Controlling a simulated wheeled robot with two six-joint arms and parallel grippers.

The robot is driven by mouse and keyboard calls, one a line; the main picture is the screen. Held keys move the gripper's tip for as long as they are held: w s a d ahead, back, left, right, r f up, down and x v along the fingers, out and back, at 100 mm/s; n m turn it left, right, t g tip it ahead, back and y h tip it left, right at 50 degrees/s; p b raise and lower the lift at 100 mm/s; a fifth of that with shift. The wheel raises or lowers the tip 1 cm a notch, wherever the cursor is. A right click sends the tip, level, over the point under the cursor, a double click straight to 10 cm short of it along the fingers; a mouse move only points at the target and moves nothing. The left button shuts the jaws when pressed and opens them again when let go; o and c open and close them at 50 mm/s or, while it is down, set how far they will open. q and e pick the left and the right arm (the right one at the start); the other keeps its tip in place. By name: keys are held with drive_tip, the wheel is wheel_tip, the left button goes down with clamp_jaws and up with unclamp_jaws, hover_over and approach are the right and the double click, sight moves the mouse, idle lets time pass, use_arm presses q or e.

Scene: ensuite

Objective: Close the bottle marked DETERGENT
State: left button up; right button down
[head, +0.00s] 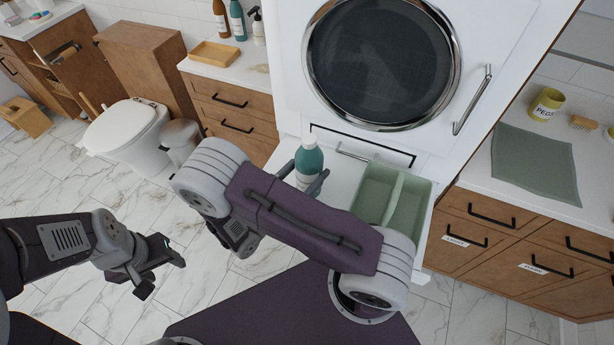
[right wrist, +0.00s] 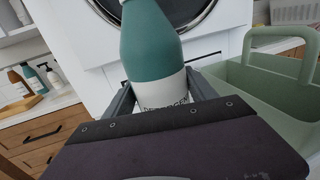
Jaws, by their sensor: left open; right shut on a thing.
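The DETERGENT bottle (head: 308,160) is teal above a white label and stands about upright in front of the white machine. Its top looks pale in the head view; I cannot tell whether that is a cap or a bare neck. In the right wrist view the bottle (right wrist: 153,45) fills the middle, its lettering partly covered and its top cut off. My right gripper (right wrist: 162,97) is shut on the bottle around its label. My left gripper (head: 160,268) is open and empty, low at the left over the floor, well apart from the bottle. No separate cap is visible.
A green caddy (head: 363,191) stands right of the bottle on the white pull-out surface (head: 345,178). The machine's door handle (head: 473,100) sticks out at the right. A counter with a green cloth (head: 535,165) and a yellow PEGS pot (head: 546,104) is further right.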

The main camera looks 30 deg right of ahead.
sight(307, 178)
drive_tip(key=f+b, duration=0.2)
drive_tip(key=f, duration=0.1)
drive_tip(key=f+b, duration=0.1)
drive_tip(key=shift+w+f+b, duration=0.25)
drive_tip(key=shift+w+b, duration=0.1)
drive_tip(key=shift+a+r, duration=0.1)
drive_tip(key=shift+a, duration=0.05)
drive_tip(key=shift+r, duration=0.15)
drive_tip(key=shift+s, duration=0.15)
drive_tip(key=c, duration=0.6)
unclamp_jaws()
drive_tip(key=shift+d+f, duration=0.2)
drive_tip(key=shift+c, duration=0.2)
drive_tip(key=o, duration=0.4)
drive_tip(key=shift+c, duration=0.2)
drive_tip(key=shift+a, duration=0.2)
